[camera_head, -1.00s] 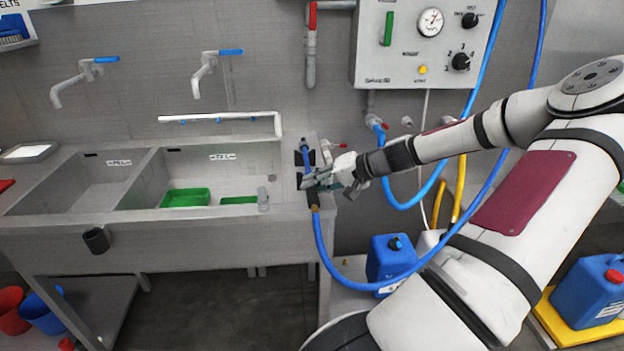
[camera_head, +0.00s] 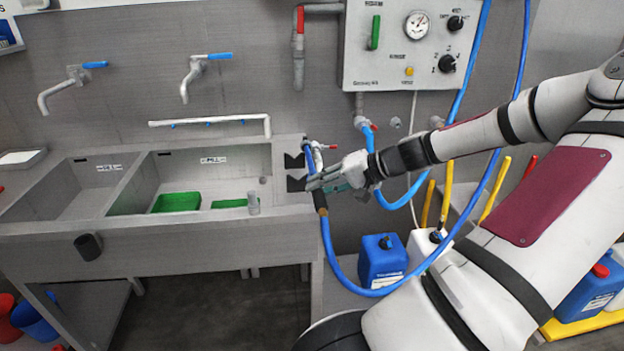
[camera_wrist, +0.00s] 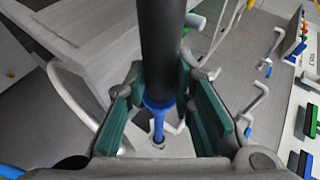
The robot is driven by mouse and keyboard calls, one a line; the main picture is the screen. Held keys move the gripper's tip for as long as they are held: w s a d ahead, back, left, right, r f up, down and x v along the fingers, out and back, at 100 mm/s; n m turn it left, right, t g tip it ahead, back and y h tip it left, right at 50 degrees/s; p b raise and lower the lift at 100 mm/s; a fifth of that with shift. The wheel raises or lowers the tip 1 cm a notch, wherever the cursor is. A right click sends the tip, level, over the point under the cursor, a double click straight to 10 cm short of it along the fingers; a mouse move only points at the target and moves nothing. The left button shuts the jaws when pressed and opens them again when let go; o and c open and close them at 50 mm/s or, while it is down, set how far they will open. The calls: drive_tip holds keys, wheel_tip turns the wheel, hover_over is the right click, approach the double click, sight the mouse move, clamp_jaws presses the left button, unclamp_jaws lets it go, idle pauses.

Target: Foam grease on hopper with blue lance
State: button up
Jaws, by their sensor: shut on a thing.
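The blue lance (camera_head: 320,199) has a dark grip, a blue tube above it and a blue hose running from its lower end. My gripper (camera_head: 316,185) is shut on the lance at the right end of the sink. In the wrist view, the dark grip (camera_wrist: 161,45) runs between the teal finger pads of my gripper (camera_wrist: 166,100), with the blue part beyond. The lance stands slightly tilted, just right of two black clips (camera_head: 295,160), which look empty. I cannot make out a hopper or any grease in these views.
The two-basin sink (camera_head: 60,232) fills the left, with a green tray (camera_head: 177,202) inside. The blue hose (camera_head: 334,262) loops under my arm. A control box (camera_head: 400,60) hangs on the wall. A blue canister (camera_head: 382,264) stands below, right of the sink.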

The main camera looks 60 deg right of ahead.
drive_tip(key=s+a+r+p, duration=0.1)
drive_tip(key=s+a+p, duration=0.15)
drive_tip(key=s, duration=0.65)
drive_tip(key=r+p, duration=0.2)
drive_tip(key=r, duration=0.1)
drive_tip(key=r+p, duration=0.1)
drive_tip(key=r, duration=0.1)
drive_tip(key=shift+a+p, duration=0.25)
drive_tip(key=shift+p, duration=0.15)
drive_tip(key=shift+o, duration=0.3)
drive_tip(key=shift+w, duration=0.15)
